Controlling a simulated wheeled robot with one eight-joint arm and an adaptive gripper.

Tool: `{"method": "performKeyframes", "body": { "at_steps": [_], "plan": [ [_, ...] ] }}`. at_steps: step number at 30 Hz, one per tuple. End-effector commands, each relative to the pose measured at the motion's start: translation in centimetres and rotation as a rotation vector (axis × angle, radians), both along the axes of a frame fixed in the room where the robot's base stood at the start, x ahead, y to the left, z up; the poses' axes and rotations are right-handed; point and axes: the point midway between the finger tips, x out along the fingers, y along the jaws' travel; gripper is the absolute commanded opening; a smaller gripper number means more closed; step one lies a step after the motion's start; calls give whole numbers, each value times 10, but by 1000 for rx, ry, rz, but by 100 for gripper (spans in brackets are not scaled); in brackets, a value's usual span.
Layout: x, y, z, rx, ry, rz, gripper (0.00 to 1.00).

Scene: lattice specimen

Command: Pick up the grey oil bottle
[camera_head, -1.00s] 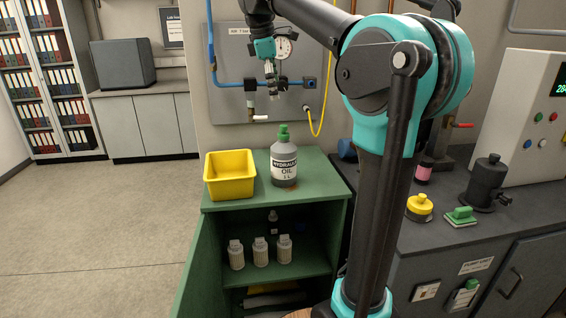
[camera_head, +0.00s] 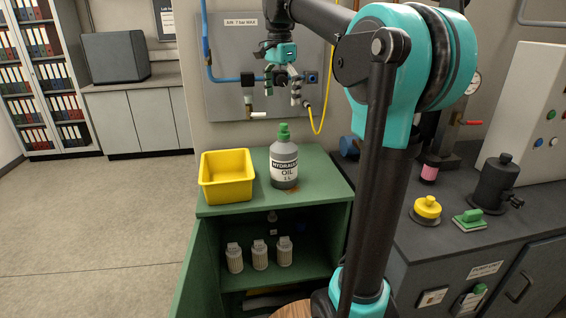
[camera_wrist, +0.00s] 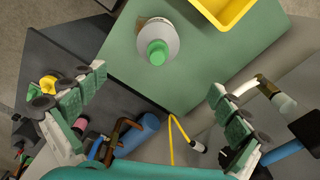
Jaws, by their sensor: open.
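The grey oil bottle (camera_head: 284,163) stands upright on the green cabinet top (camera_head: 322,178), with a green cap and a white label reading "HYDRAULIC OIL". In the wrist view the bottle (camera_wrist: 171,42) is seen from above, its green cap beyond and between the spread fingers. My gripper (camera_head: 283,90) is open and empty, above the bottle and apart from it. Its two fingers stand wide apart in the wrist view (camera_wrist: 155,105).
A yellow bin (camera_head: 227,177) stands just left of the bottle. Behind is a grey wall panel (camera_head: 228,60) with a blue pipe, valve and yellow hose (camera_head: 323,110). The dark bench (camera_head: 410,225) at right holds several fittings. The cabinet's lower shelf holds white containers (camera_head: 260,254).

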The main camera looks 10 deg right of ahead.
Motion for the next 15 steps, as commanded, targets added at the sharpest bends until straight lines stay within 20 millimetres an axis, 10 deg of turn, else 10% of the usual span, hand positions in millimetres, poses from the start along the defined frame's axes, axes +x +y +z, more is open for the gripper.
{"method": "performKeyframes", "body": {
  "at_steps": [15],
  "plan": [
    [-4,-3,-35,35,15,-366,100]
  ]
}}
